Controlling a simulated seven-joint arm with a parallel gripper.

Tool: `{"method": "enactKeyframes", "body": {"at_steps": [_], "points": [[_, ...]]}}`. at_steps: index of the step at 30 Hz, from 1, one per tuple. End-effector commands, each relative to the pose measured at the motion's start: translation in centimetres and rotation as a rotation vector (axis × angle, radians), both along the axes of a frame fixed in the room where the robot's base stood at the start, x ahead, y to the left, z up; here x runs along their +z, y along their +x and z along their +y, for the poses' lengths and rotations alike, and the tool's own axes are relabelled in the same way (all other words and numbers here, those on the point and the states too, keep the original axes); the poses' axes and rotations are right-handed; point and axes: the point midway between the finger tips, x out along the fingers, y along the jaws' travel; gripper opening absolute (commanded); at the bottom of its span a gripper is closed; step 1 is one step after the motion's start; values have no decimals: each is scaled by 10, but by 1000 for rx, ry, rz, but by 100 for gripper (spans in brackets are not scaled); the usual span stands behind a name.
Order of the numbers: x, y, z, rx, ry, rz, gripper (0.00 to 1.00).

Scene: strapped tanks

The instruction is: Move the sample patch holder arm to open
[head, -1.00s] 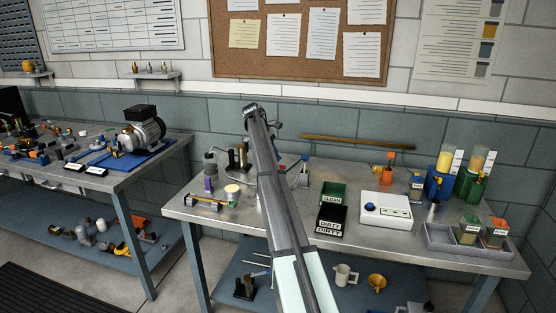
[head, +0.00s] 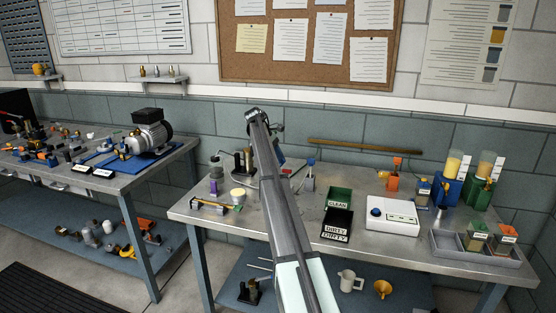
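I cannot make out the sample patch holder arm for certain in the head view. A stand with dark upright posts (head: 244,160) is on the right-hand bench, partly hidden behind my own arm. A small grey stand with a blue top (head: 310,176) is just right of my arm. My arm rises from the bottom of the picture across the bench to a joint near the wall line. My gripper does not show, so its state and its place relative to the holder are hidden.
On the right-hand bench (head: 385,247) are a green CLEAN tray (head: 339,195), a black DIRTY tray (head: 336,224), a white instrument (head: 393,217) and a grey divided tray (head: 446,243). Blue and green dispensers stand at right. A pump (head: 150,130) sits on the left bench.

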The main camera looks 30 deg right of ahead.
Motion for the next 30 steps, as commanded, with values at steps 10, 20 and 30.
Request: {"method": "enactKeyframes", "body": {"at_steps": [10, 20, 30], "points": [[-1, -3, -2, 0, 15, -17, 43], [-17, -23, -20, -2, 165, -166, 43], [-43, -41, -38, -3, 357, -358, 43]]}}
